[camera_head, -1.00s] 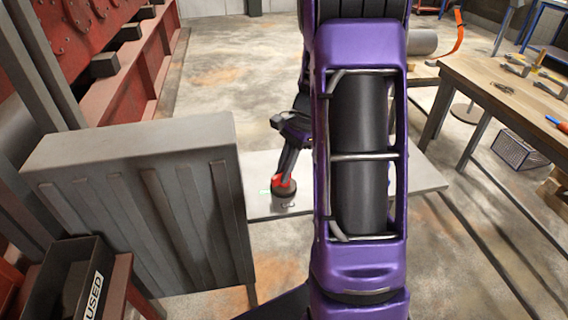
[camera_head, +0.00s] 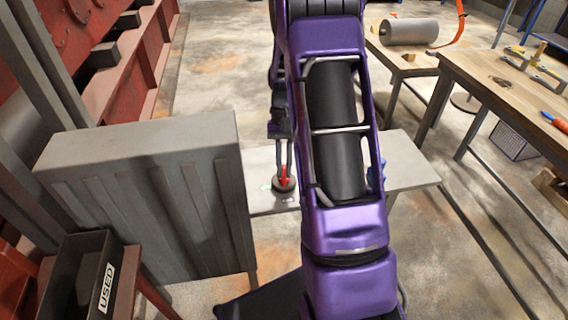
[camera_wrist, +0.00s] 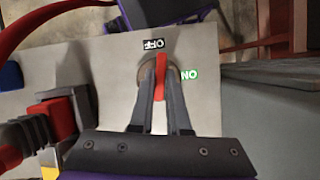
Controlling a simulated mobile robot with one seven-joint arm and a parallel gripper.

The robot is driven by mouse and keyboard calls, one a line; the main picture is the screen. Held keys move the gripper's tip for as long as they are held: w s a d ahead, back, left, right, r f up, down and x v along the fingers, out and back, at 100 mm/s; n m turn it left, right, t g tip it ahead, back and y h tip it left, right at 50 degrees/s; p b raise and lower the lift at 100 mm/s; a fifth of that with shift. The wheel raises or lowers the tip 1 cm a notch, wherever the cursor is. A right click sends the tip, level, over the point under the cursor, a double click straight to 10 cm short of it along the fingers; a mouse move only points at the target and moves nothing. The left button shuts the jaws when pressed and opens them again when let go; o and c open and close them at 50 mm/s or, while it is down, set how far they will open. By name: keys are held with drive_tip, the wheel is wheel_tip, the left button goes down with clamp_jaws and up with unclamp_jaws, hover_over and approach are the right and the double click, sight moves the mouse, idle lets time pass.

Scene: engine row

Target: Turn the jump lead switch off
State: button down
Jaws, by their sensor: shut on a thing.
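The jump lead switch is a round dark dial (camera_head: 284,186) with a red handle (camera_head: 283,174), on a light grey surface beside the ribbed grey box. In the wrist view the red handle (camera_wrist: 160,79) stands between my fingers, lined up close to the black OFF label (camera_wrist: 154,43). The green ON label (camera_wrist: 189,74) is to the right of the dial. My gripper (camera_wrist: 161,92) is shut on the handle. It also shows in the head view (camera_head: 284,160), reaching down to the switch. The fingers hide part of the dial.
The ribbed grey box (camera_head: 140,150) stands close left of the switch. A black bin marked USED (camera_head: 85,280) is at lower left. A wooden workbench (camera_head: 470,75) with tools is at right. In the wrist view, red and dark parts (camera_wrist: 50,120) lie left of my fingers.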

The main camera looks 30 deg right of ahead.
drive_tip(key=shift+n+h, duration=0.5)
drive_tip(key=shift+n, duration=0.6)
drive_tip(key=shift+p, duration=0.3)
drive_tip(key=c, duration=0.9)
unclamp_jaws()
drive_tip(key=v, duration=1.7)
drive_tip(key=shift+w+r, duration=0.15)
drive_tip(key=shift+w, duration=0.2)
